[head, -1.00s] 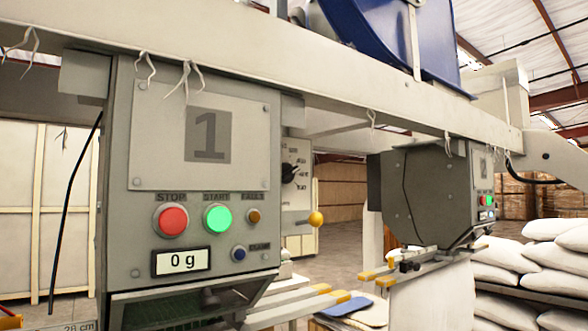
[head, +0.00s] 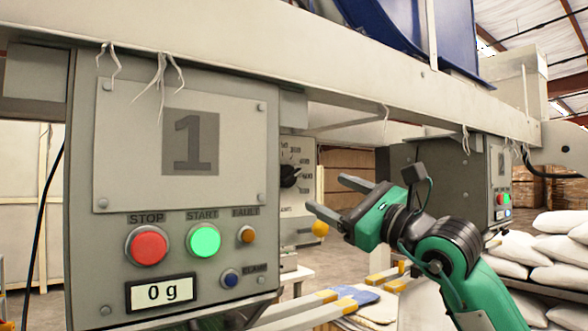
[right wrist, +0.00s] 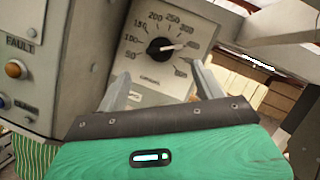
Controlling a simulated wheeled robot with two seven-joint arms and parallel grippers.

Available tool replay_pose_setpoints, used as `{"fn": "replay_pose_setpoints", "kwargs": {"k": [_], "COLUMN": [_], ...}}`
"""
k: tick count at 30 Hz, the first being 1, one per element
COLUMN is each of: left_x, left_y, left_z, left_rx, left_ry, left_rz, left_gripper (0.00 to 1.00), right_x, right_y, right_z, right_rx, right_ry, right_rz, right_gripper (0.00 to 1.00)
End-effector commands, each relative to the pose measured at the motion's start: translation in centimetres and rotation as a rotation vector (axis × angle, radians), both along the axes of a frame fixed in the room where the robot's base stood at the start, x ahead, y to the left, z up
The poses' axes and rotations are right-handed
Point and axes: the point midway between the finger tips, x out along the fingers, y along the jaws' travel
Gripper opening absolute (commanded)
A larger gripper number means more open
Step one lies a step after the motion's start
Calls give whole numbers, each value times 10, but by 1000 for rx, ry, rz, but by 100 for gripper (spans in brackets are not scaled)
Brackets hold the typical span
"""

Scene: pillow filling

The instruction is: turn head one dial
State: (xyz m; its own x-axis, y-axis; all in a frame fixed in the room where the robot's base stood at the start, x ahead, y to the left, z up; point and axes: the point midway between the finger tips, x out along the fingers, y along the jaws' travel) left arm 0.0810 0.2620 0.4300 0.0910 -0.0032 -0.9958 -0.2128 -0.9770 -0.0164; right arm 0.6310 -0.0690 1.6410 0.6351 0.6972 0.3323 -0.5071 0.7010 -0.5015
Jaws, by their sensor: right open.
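Head one is the grey box with a large "1" (head: 190,142) on its front, with STOP, START and FAULT controls and a display reading 0 g (head: 160,292). Its dial (head: 289,176) is a black knob on a pale numbered plate beyond the box's right edge. In the right wrist view the knob (right wrist: 160,50) shows whole, with a light pointer toward the right side of the scale. My right gripper (head: 328,193) is open and empty, to the right of the dial in the head view. In the right wrist view its fingers (right wrist: 164,72) flank the plate's lower part, apart from the knob. My left gripper is not in view.
A long pale beam (head: 300,72) crosses above. A second grey head (head: 500,182) and stacked white sacks (head: 552,248) stand at the right.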

Motion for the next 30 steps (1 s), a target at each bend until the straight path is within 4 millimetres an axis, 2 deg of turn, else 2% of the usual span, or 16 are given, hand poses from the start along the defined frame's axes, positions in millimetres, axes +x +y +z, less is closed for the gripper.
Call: {"fn": "replay_pose_setpoints", "kwargs": {"k": [1,3,15,21,30], "left_x": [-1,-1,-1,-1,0], "left_y": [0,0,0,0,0], "left_z": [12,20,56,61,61], "left_rx": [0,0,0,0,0], "left_ry": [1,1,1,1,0], "left_rz": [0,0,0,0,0], "left_gripper": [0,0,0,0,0], "right_x": [7,16,59,67,68], "right_y": [8,18,64,73,74], "right_z": [10,15,35,36,35], "right_rx": [1,0,2,1,2], "right_ry": [3,3,2,2,1], "right_rz": [3,2,2,2,1], "right_gripper": [69,69,69,69,69]}}
